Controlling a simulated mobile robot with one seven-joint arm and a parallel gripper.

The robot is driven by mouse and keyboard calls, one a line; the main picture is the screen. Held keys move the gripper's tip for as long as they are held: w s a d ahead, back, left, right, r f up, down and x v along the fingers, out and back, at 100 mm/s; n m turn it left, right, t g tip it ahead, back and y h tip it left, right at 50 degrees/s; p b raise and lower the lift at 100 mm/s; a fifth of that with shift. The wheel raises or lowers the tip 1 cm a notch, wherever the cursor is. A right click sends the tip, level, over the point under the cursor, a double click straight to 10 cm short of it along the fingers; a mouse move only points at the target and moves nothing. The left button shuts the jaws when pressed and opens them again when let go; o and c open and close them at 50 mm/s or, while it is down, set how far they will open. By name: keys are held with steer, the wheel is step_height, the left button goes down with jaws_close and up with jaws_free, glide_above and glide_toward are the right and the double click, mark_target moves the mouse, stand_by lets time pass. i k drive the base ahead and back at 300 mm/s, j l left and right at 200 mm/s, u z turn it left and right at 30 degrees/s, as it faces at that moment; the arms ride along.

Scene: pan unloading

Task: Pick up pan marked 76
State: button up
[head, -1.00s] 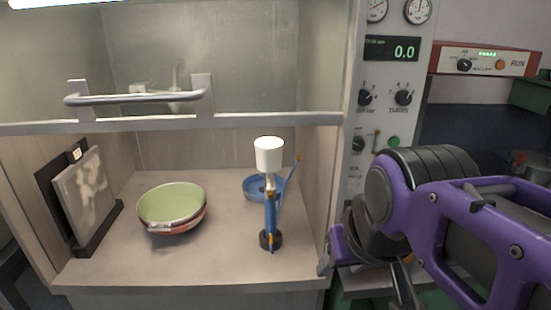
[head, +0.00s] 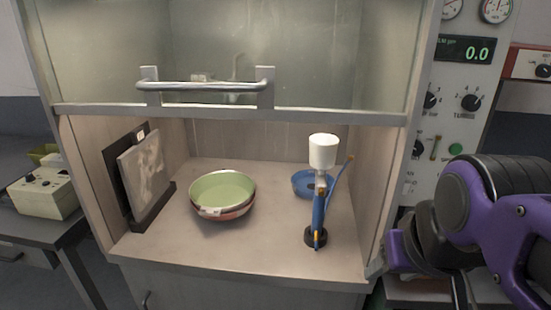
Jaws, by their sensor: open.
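In the head view a green pan (head: 222,189) sits nested on top of a reddish pan (head: 233,214) on the cabinet floor, left of centre. A small pale tag shows on the green pan's front rim; its marking is too small to read. A blue pan (head: 303,184) stands at the back right, partly hidden behind a spray gun. No number shows on it. My purple arm is at the right, outside the cabinet. My gripper (head: 462,292) is partly seen at the lower right, apart from all pans and cut off by the frame edge.
A spray gun (head: 318,215) with a white cup stands upright in front of the blue pan. A framed panel (head: 143,178) leans at the left wall. The raised sash with its handle (head: 205,86) hangs above the opening. The front middle floor is clear.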

mark_target(216, 194)
steer(key=j+z, duration=0.15)
steer(key=j, duration=0.45)
steer(key=j+z, duration=0.15)
steer(key=j, duration=0.45)
steer(key=k+j+z, duration=0.2)
steer(key=j, duration=0.4)
steer(key=j+z, duration=0.15)
steer(key=j, duration=0.45)
steer(key=k+j+z, duration=0.1)
steer(key=k+l, duration=0.1)
steer(key=l, duration=0.2)
steer(key=k+l+u, duration=0.1)
steer(key=i+j+z, duration=0.2)
steer(key=j, duration=0.75)
steer(key=k, duration=0.1)
